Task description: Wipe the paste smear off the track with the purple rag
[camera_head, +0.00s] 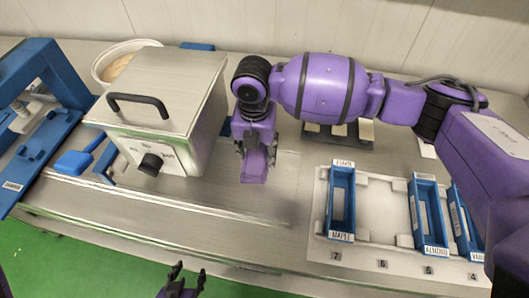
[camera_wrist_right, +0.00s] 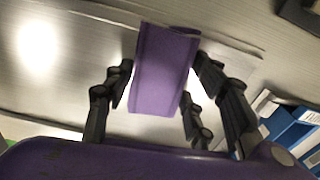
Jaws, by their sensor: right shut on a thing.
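The purple rag (camera_head: 254,168) hangs from my right gripper (camera_head: 256,146), above the grey metal surface right of the kettle box. In the right wrist view the rag (camera_wrist_right: 163,72) lies between the black fingers of the gripper (camera_wrist_right: 160,88), which is shut on it. I cannot tell whether the rag touches the surface. The long metal track (camera_head: 200,212) appears to run along the front of the table below the box. I cannot make out a paste smear on it. My left gripper (camera_head: 188,272) is open and empty at the bottom, over the floor in the picture.
A metal box with a black handle (camera_head: 165,105) stands left of my right gripper. A white bowl (camera_head: 112,62) is behind it. A blue frame (camera_head: 48,95) stands far left. A white tray (camera_head: 378,238) with blue bins (camera_head: 342,195) lies right. Bare metal lies between box and tray.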

